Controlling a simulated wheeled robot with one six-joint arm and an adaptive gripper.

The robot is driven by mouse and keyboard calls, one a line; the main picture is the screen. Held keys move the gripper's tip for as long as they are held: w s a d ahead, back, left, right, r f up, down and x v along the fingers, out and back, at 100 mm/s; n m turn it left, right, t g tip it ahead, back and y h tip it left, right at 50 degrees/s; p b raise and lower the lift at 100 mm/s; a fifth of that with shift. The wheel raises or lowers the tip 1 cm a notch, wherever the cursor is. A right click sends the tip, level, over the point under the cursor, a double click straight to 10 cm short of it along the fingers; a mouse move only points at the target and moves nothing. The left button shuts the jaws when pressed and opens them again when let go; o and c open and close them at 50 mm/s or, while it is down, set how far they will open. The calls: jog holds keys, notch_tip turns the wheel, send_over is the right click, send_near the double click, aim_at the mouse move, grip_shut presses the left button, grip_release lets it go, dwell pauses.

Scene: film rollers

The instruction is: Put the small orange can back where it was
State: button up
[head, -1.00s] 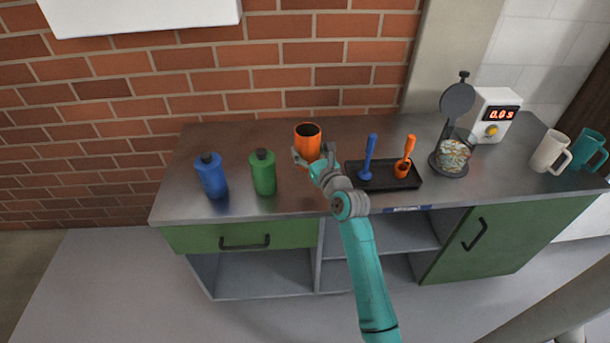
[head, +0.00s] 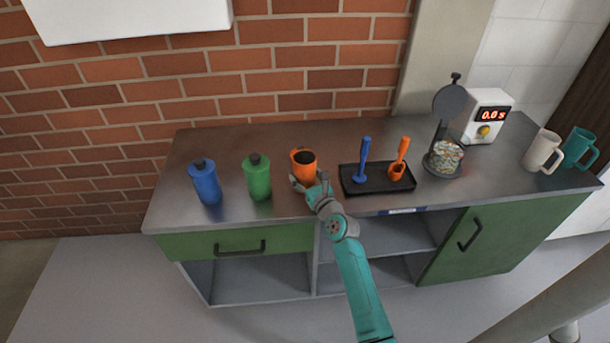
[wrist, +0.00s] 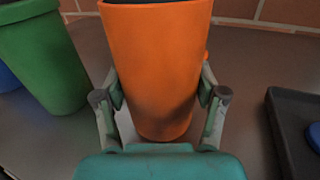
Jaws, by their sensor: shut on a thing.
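The orange can (head: 304,166) is upright and open at the top, with a dark inside. It is over the counter between the green bottle and the black tray. My gripper (head: 309,183) is shut on its lower part from the front, one finger on each side. In the wrist view the can (wrist: 157,55) fills the middle between the fingers of my gripper (wrist: 160,98), and its top is cut off. A small orange part shows behind the right finger. I cannot tell whether the can's base touches the counter.
The green bottle (head: 257,178) and blue bottle (head: 206,183) stand to the left. The black tray (head: 350,187) with blue and orange scoops is close on the right.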

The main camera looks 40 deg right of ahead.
jog(key=shift+f, duration=0.1)
jog(key=o, duration=1.6)
jog(key=v, duration=1.2)
jog(key=s+a+f+n+g+y, duration=0.1)
jog(key=s+a+f+n, duration=0.2)
jog(key=s+a+n, duration=0.55)
jog(key=s+a+f+n+g, duration=0.1)
jog(key=s+a+f+n, duration=0.2)
jog(key=s+a+n, duration=0.55)
jog(key=s+a+r+n+y, duration=0.1)
jog(key=s+a+r+n, duration=0.1)
jog(key=s+n, duration=0.5)
jog(key=s+a+r+n+y, duration=0.1)
jog(key=s+a+r+n, duration=0.1)
jog(key=s+r+n, duration=0.2)
jog(key=s+a+r+n+y, duration=0.1)
jog(key=s+a+r+n, duration=0.1)
jog(key=s+n, duration=0.8)
jog(key=shift+s+a+r+n+g+y, duration=0.15)
jog(key=shift+a+r+n+g+y, duration=0.15)
jog(key=shift+r+n, duration=0.2)
